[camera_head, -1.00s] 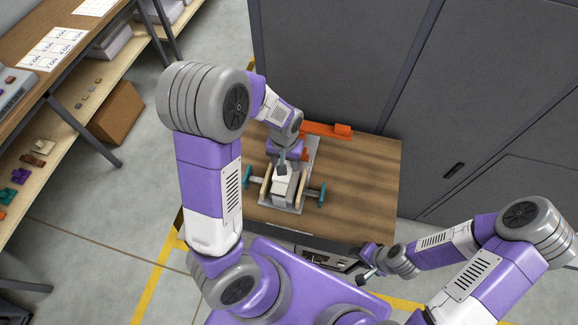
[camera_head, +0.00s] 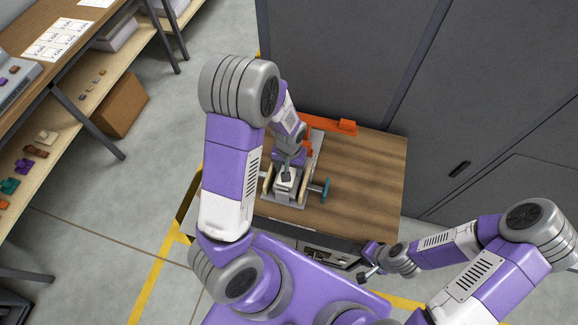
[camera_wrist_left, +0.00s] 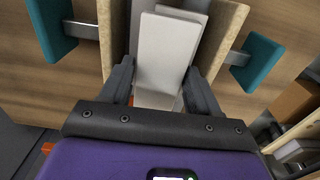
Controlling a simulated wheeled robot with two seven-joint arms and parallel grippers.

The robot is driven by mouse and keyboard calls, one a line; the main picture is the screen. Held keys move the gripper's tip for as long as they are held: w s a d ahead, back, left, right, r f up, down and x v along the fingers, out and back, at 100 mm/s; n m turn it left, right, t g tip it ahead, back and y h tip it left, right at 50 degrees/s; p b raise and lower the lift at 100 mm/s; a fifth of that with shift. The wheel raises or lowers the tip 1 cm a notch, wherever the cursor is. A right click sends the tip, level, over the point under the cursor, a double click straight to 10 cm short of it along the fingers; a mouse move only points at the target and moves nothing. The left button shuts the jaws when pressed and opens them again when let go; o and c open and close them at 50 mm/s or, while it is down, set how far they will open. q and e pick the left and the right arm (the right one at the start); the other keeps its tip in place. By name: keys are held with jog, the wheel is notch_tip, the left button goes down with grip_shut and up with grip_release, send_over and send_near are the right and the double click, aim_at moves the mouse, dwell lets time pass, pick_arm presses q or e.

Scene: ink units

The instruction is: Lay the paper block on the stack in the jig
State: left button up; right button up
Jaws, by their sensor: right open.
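The white paper block (camera_wrist_left: 168,50) lies between the two fingers of my left gripper (camera_wrist_left: 160,80) in the left wrist view. The fingers appear to touch its sides, shut on it. Another pale surface shows past its far end, slightly out of line with it; the block hides most of what is below. The jig has wooden side rails (camera_wrist_left: 221,45) on both sides of the block. In the head view my left gripper (camera_head: 287,174) is over the jig (camera_head: 289,203), partly hidden by its wrist. My right gripper (camera_head: 367,275) is open and empty at the table's front right.
Teal handles (camera_wrist_left: 262,64) stick out from the jig's sides. An orange piece (camera_head: 340,126) lies behind it. The wooden tabletop (camera_head: 365,185) is clear on the right. Grey cabinets (camera_head: 480,100) stand behind, and a shelf (camera_head: 75,120) stands at left.

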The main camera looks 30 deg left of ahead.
pick_arm(q)
jog(key=shift+o, duration=1.4)
jog(key=shift+r, duration=0.15)
jog(key=shift+r, duration=0.3)
notch_tip(320, 180, up, 12)
jog(key=p, duration=0.2)
jog(key=shift+f, duration=0.2)
